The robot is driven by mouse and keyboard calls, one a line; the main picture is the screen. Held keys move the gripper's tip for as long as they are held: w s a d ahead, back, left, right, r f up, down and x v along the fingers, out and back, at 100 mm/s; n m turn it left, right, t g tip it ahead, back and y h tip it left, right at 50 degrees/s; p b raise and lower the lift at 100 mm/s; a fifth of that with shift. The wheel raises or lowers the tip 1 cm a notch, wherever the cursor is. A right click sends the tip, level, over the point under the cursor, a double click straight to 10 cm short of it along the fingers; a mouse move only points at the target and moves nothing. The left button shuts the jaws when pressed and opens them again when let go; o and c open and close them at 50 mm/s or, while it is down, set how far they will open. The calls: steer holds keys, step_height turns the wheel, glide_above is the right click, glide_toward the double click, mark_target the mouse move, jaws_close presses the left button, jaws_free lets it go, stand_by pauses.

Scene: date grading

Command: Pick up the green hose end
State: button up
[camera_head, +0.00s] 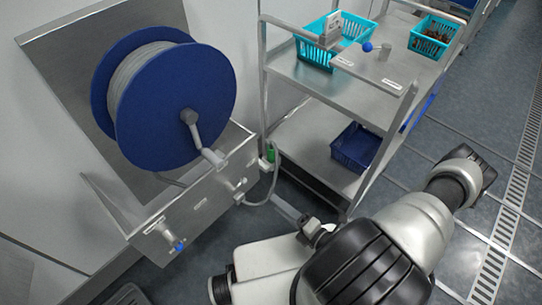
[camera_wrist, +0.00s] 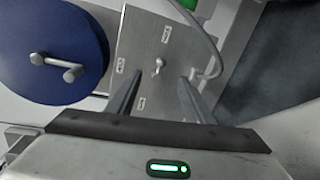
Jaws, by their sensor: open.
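The green hose end (camera_head: 270,155) sits at the top of a thin grey hose (camera_head: 274,182), beside the right end of the metal panel under the reel. In the wrist view the green hose end (camera_wrist: 203,7) is cut off by the top edge, and its hose (camera_wrist: 219,55) curves down the right side. My gripper (camera_wrist: 160,80) is open and empty, with its fingers pointing at the panel. The green end lies beyond the fingertips, up and to the right, apart from them.
A blue hose reel (camera_head: 173,105) is mounted above the panel (camera_head: 190,213), which bears small valves and labels. A metal trolley (camera_head: 310,75) stands right of it, with turquoise baskets on top and a dark blue crate (camera_head: 356,147) below. The floor at right is open.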

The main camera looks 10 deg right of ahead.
steer(key=w+d+f+n+t+h+b, duration=0.1)
steer(key=w+f+n+t+h, duration=0.15)
steer(key=w+n+h, duration=0.4)
steer(key=n+t+h+b, duration=0.2)
steer(key=n, duration=0.1)
glide_toward(274, 153)
steer(key=shift+g, duration=0.25)
steer(key=w, duration=0.3)
steer(key=w+b, duration=0.1)
steer(key=w, duration=0.2)
steer(key=w+b, duration=0.1)
steer(key=w, duration=0.3)
steer(key=shift+w+d+r, duration=0.1)
steer(key=shift+d+r, duration=0.05)
steer(key=shift+r, duration=0.15)
steer(key=shift+w+f+b, duration=0.2)
steer(key=shift+w+b, duration=0.15)
steer(key=shift+w, duration=0.15)
steer(key=w, duration=0.1)
steer(key=w+b, duration=0.1)
steer(key=w, duration=0.1)
steer(key=shift+w+a+f, duration=0.25)
steer(key=shift+w+f, duration=0.05)
steer(key=shift+f, duration=0.05)
steer(key=shift+w+r, duration=0.1)
steer(key=shift+w, duration=0.25)
jaws_close()
